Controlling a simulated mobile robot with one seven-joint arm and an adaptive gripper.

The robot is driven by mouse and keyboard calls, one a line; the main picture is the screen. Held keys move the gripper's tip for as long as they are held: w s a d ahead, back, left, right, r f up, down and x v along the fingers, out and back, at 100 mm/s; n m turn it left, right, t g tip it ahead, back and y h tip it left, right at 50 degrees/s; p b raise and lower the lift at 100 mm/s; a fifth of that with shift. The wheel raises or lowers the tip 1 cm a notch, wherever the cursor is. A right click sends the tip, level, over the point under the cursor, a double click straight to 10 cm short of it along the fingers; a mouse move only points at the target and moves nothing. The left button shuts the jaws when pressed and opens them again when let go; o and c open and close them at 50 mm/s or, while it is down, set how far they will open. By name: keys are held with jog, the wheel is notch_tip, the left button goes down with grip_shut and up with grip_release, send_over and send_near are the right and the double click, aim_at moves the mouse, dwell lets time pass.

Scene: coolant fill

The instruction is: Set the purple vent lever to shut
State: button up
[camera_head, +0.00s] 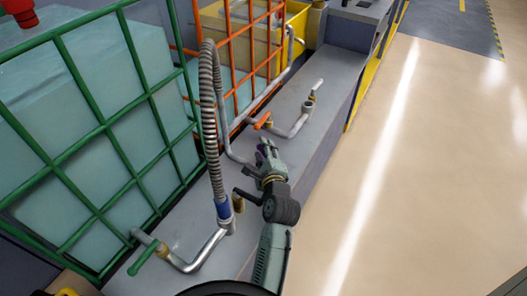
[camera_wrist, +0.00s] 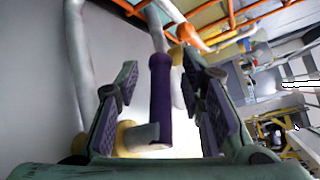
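The purple vent lever (camera_wrist: 161,100) stands upright in the wrist view, in the space between the fingers of my gripper (camera_wrist: 161,76). Its lower end meets a short metal pipe with a brass collar (camera_wrist: 128,138). The two dark-padded fingers are spread on either side of the lever, with a visible gap on each side. In the head view my gripper (camera_head: 268,148) is over the grey ledge, and only a small purple patch shows near its fingertips. The rest of the lever is hidden there.
A ribbed hose (camera_head: 209,110) with a blue collar (camera_head: 223,208) rises to the left of my arm. An orange lever (camera_head: 263,121) is just beyond my gripper. A green lever (camera_head: 142,257) and a green-caged tank (camera_head: 85,125) are at left. Open floor (camera_head: 430,170) lies right.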

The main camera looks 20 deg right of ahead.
notch_tip(320, 180, up, 10)
jog(key=shift+r, duration=0.1)
dwell(0.5)
